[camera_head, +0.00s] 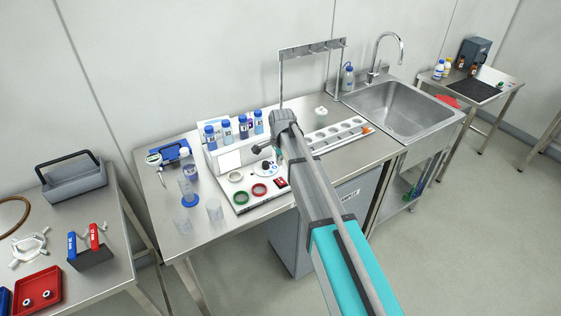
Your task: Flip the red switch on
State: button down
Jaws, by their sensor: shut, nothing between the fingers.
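A small red block that looks like the red switch (280,182) sits on the right part of a white board on the middle steel bench. It is too small to tell its on or off position. My arm reaches in from the bottom right over the bench. My gripper (258,149) hangs at its far end, above and left of the red switch, apart from it. It is shut and empty. The fingertips are small and dark in this view.
Blue-capped bottles (243,128) stand behind. Clear beakers (214,209) stand left. A white rack (339,135) and a sink (398,108) are right.

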notch_tip(320, 180, up, 7)
jog(key=p, duration=0.6)
jog(key=shift+w+a+f, duration=0.2)
jog(key=shift+w+a, duration=0.1)
jog(key=shift+w, duration=0.1)
jog(key=s+d+f+n+b, duration=0.3)
jog(key=s+d+n, duration=0.2)
jog(key=s+d, duration=0.7)
jog(key=s+d+f+n+b, duration=0.3)
jog(key=s+d+n, duration=0.2)
jog(key=s+d, duration=0.8)
jog(key=shift+s+d+f+n+g+h, duration=0.2)
jog(key=shift+s+d+n+g+h, duration=0.1)
jog(key=shift+d+n+g, duration=0.1)
jog(key=shift+s, duration=0.1)
